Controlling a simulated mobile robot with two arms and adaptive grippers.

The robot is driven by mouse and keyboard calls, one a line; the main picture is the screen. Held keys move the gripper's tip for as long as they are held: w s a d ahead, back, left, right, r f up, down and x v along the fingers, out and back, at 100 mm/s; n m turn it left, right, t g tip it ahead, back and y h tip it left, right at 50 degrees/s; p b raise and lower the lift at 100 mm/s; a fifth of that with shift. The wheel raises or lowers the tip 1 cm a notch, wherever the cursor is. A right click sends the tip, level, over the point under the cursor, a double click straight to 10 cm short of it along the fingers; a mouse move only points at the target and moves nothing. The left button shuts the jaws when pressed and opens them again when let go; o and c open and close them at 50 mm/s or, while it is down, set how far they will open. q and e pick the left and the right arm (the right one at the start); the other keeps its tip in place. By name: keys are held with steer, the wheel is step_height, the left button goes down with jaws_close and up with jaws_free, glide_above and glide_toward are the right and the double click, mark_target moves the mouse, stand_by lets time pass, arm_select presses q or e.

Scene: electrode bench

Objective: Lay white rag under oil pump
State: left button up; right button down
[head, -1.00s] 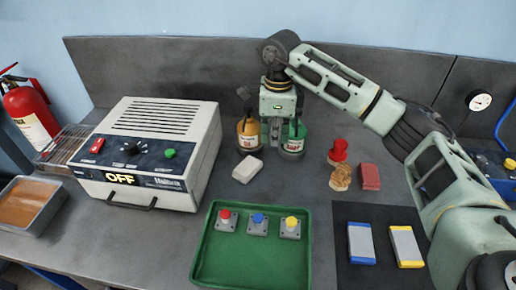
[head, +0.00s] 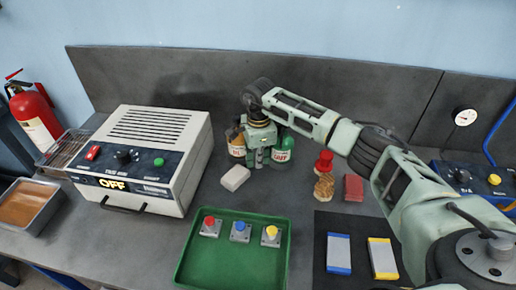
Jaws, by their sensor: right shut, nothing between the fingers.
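The white rag (head: 235,177) is a small folded pad lying flat on the bench. Behind it stand two pump-topped oil cans, an orange-tan one (head: 237,148) and a green one (head: 283,151). I cannot tell which of them is the oil pump. My right gripper (head: 259,160) points down between the two cans, just behind and right of the rag. It is shut and empty, and it partly hides both cans. The rag is beside the cans, not under either. My left gripper is out of view.
A power supply box (head: 145,155) reading OFF stands left. A green tray (head: 230,262) with three buttons is in front. Right of the cans are a red stamp-like object (head: 324,162), a wooden piece (head: 324,188) and a red block (head: 353,188). A black mat (head: 353,276) holds two blocks.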

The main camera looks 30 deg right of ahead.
steer(key=shift+a+f, duration=0.1)
steer(key=shift+f, duration=0.25)
steer(key=shift+a+f, duration=0.1)
steer(key=shift+a, duration=0.05)
steer(key=shift+w+a+b, duration=0.2)
steer(key=shift+a+b, duration=0.6)
steer(key=shift+a, duration=0.05)
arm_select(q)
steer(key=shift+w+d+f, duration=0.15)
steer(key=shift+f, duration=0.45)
arm_select(e)
steer(key=shift+a, duration=0.1)
steer(key=shift+r+p, duration=0.35)
steer(key=shift+r, duration=0.2)
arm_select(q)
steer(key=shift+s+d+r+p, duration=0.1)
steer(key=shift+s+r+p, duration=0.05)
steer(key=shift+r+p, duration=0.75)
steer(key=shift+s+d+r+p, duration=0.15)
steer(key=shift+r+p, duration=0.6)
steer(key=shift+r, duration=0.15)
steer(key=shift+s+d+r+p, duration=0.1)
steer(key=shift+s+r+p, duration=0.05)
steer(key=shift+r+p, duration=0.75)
arm_select(e)
step_height(320, 180, up, 9)
steer(key=shift+d, duration=0.3)
